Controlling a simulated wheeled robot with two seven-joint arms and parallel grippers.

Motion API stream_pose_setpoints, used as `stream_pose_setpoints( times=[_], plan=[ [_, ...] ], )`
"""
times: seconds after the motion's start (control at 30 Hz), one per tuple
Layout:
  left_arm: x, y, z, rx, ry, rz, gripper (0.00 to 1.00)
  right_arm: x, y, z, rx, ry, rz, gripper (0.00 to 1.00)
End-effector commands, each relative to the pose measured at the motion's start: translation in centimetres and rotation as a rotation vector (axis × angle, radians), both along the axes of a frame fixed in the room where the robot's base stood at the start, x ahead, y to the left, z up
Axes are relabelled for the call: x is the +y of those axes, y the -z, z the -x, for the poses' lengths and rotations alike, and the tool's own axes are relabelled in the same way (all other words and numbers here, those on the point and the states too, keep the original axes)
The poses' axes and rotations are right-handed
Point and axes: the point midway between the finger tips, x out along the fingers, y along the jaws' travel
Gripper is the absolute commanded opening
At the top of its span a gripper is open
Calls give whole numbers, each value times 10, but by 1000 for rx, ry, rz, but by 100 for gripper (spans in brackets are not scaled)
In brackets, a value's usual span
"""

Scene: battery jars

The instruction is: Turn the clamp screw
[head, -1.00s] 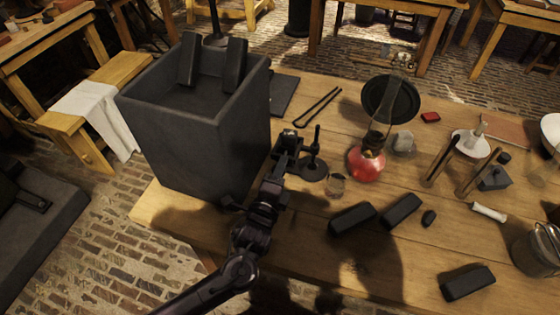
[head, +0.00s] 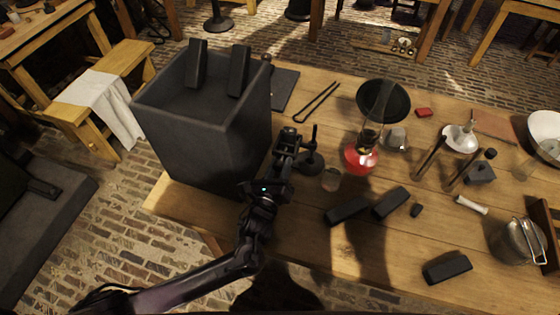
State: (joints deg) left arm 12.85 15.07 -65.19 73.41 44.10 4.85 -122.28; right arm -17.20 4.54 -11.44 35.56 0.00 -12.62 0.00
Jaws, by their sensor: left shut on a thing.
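My left gripper (head: 289,140) reaches in over the table's left part, right beside the large dark box. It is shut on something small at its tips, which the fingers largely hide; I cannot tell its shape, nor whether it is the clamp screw. A small dark stand with an upright post and round base (head: 311,160) stands just right of the fingers. I cannot tell whether the gripper touches this stand. My right gripper is not in view.
The tall dark box (head: 205,135) with two dark blocks on its rim stands left. A red oil lamp (head: 361,157), a small glass (head: 331,180) and dark blocks (head: 347,210) lie right of the gripper. Black tongs (head: 316,101) lie behind. The table's front middle (head: 310,245) is fairly clear.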

Motion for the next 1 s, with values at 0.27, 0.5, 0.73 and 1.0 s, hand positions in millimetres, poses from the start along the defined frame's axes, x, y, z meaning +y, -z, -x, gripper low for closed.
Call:
stream_pose_setpoints(
  times=[0.27, 0.5, 0.73, 1.0],
  plan=[
    [0, -2, 0, -79, 1, -251, 8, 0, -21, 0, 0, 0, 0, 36],
    [1, -1, 0, -149, 1, -469, 8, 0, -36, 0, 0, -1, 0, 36],
    [2, -1, 0, -216, 1, -676, 8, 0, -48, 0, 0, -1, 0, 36],
    [3, -2, -1, -296, 1, -918, 8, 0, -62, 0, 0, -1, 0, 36]
  ],
)
